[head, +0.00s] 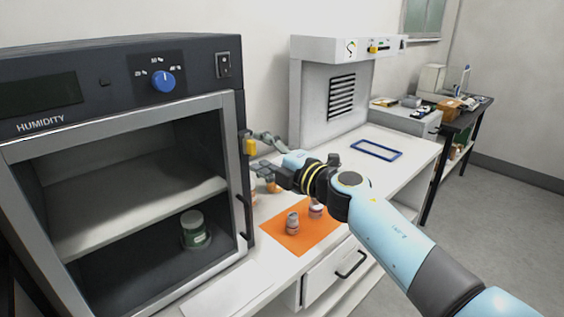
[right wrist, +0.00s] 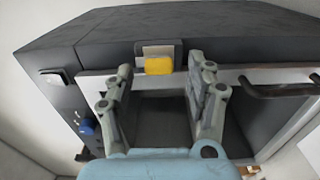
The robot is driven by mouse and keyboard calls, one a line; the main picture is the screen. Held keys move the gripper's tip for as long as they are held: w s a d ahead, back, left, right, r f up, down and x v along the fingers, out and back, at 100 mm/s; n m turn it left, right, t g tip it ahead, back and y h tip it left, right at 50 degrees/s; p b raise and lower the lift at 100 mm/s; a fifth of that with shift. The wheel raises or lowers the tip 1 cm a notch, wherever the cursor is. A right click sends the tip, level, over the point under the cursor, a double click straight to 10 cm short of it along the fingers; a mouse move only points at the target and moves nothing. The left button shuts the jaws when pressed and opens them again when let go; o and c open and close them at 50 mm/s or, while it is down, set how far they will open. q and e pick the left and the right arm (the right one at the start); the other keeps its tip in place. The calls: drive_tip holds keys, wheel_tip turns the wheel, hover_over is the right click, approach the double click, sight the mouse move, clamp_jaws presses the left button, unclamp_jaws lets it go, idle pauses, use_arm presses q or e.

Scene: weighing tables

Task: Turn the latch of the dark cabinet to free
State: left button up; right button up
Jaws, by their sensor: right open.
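The dark cabinet (head: 110,55) marked HUMIDITY stands at the left, with a pale-framed front door. Its yellow latch (head: 250,147) sits at the door's right edge. In the right wrist view the yellow latch (right wrist: 159,66) is on a light metal plate below the dark cabinet's (right wrist: 200,28) edge. My right gripper (head: 255,152) is open and close in front of the latch. In the right wrist view its fingertips (right wrist: 160,66) stand on either side of the latch, with gaps visible. Contact cannot be seen. My left gripper is not in view.
A dark door handle (head: 243,214) lies below the latch. A green jar (head: 194,232) stands inside the cabinet. Small jars (head: 293,224) stand on an orange mat (head: 309,238) beneath my right arm. A white vented unit (head: 318,90) and blue frame (head: 376,150) are further back on the bench.

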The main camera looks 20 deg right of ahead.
drive_tip(key=v, duration=0.9)
drive_tip(key=shift+s, duration=0.2)
drive_tip(key=s+d+f+m+g+h+b, duration=0.2)
drive_tip(key=s+f+m+b, duration=0.3)
drive_tip(key=f, duration=1.2)
drive_tip(key=s+d+f+m+g+h+b, duration=0.25)
drive_tip(key=s+f+b, duration=0.5)
drive_tip(key=f, duration=1.05)
drive_tip(key=s+d+f+m+g+h+b, duration=0.15)
drive_tip(key=s+f+m+b, duration=0.45)
drive_tip(key=f, duration=1.1)
drive_tip(key=s+d+f+m+g+h+b, duration=0.1)
drive_tip(key=s+f+g+b, duration=0.1)
drive_tip(key=s+f, duration=0.55)
drive_tip(key=s+d+f+m+g+b, duration=0.1)
drive_tip(key=s+f+m+g+b, duration=0.15)
drive_tip(key=s+f, duration=0.45)
drive_tip(key=s+f+m+g, duration=0.2)
drive_tip(key=s+f, duration=0.2)
drive_tip(key=s, duration=0.5)
drive_tip(key=s+f+m+g+b, duration=0.1)
drive_tip(key=s+f+m+g, duration=0.1)
drive_tip(key=s, duration=0.7)
wheel_tip(320, 180, down, 2)
drive_tip(key=shift+s+a+f+g, duration=0.2)
drive_tip(key=shift+s+a+g, duration=0.15)
drive_tip(key=shift+g, duration=0.5)
